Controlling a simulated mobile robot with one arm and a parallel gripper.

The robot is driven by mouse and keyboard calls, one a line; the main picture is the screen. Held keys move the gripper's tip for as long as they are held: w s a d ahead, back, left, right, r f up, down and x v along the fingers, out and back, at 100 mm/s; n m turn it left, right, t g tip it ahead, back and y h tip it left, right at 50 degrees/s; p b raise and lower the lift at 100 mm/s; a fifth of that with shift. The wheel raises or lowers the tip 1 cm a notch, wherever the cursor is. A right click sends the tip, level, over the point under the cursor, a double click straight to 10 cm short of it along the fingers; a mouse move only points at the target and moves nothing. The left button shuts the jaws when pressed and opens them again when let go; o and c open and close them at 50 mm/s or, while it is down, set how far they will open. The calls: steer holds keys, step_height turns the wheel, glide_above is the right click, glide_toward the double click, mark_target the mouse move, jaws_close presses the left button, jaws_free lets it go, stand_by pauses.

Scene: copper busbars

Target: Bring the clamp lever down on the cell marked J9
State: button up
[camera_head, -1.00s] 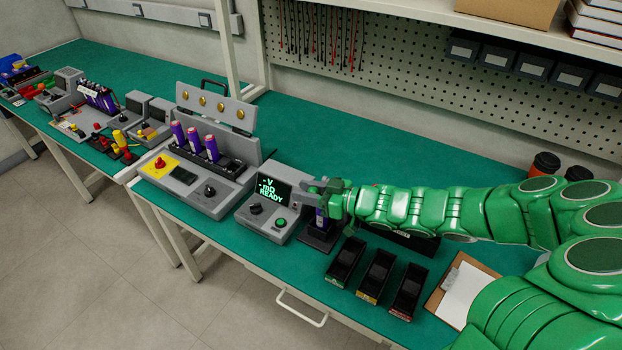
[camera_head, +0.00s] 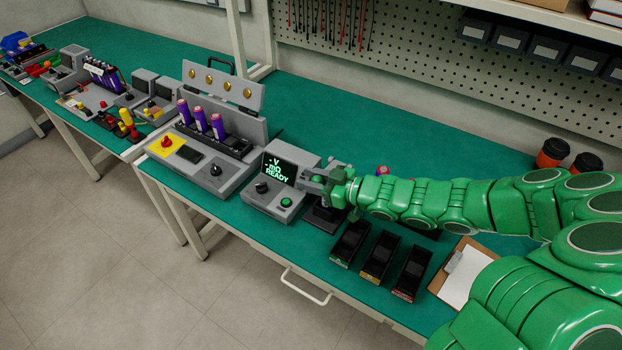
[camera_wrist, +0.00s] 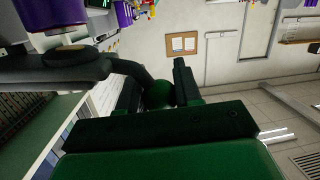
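My gripper (camera_head: 335,188) is at the small clamp stand (camera_head: 325,216) to the right of the grey meter. In the wrist view a purple cell (camera_wrist: 52,14) is at the top left, and its marking is not readable. A dark grey clamp lever (camera_wrist: 90,70) with a round copper-coloured pad reaches past the cell's end. A green ball knob (camera_wrist: 160,95) at the lever's end lies between my gripper's dark fingers (camera_wrist: 160,88). Whether both fingers press on it is unclear. In the head view my gripper hides most of the lever and the cell.
The meter (camera_head: 277,180) beside the stand shows "READY". Several black bins (camera_head: 380,255) stand in front along the bench edge, with a clipboard (camera_head: 465,270) to their right. A grey fixture with three purple cells (camera_head: 217,126) is to the left.

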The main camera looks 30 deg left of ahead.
steer(key=o, duration=0.4)
steer(key=shift+d, duration=0.1)
steer(key=shift+w+d+r, duration=0.15)
steer(key=shift+d+r, duration=0.05)
steer(key=shift+d, duration=1.05)
steer(key=shift+w+d+r, duration=0.1)
steer(key=shift+d+r, duration=0.1)
steer(key=shift+d, duration=1.05)
steer(key=shift+w+d+r, duration=0.15)
steer(key=shift+d+r, duration=0.05)
steer(key=shift+d, duration=1.05)
